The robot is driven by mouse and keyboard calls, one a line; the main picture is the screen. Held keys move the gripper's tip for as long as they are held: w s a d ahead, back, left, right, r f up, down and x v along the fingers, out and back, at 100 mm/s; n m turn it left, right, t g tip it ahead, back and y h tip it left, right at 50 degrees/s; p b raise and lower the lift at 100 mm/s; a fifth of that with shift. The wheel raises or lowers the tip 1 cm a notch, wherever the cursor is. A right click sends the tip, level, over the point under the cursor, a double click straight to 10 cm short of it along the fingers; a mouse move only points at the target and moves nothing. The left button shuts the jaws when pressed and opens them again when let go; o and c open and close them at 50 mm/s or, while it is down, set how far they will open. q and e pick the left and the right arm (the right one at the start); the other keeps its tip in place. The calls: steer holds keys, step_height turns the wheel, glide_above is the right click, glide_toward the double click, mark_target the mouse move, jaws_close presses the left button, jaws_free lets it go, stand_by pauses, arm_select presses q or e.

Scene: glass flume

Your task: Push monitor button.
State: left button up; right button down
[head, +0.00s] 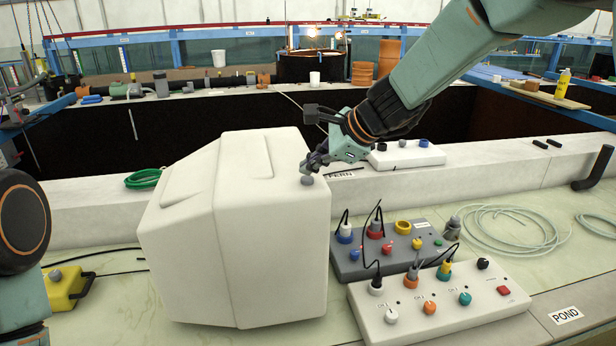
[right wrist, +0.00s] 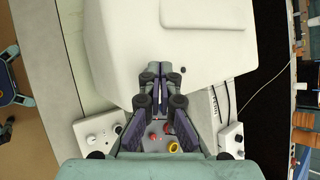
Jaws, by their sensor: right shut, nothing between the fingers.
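The monitor (head: 270,215) is a bulky white box standing on the bench, its broad blank side facing me. A grey round button (head: 307,180) sits on its upper right edge. My right gripper (head: 312,166) is shut and empty, its fingertips just above the button; I cannot tell whether they touch it. In the right wrist view, the closed fingers (right wrist: 152,78) reach over the monitor's white casing (right wrist: 130,40), and a small dark round spot (right wrist: 183,69) shows beside them. Of my left arm only links show at the left edge.
A grey control box (head: 345,268) and a white control box (head: 375,322), with knobs and cables, lie right of the monitor. Another white box (head: 405,154) sits on the ledge behind. A yellow box (head: 66,290) lies left. Coiled tubing (head: 515,225) lies at right.

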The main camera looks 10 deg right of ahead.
steer(key=shift+w+a+f, duration=0.2)
steer(key=shift+f, duration=0.05)
steer(key=shift+f+b, duration=0.3)
steer(key=shift+b, duration=0.1)
steer(key=shift+d, duration=0.1)
steer(key=shift+f, duration=0.25)
stand_by(0.3)
steer(key=shift+r, duration=0.2)
steer(key=shift+r+p, duration=0.35)
steer(key=shift+r, duration=0.05)
steer(key=shift+s+r, duration=0.1)
steer(key=shift+r, duration=0.05)
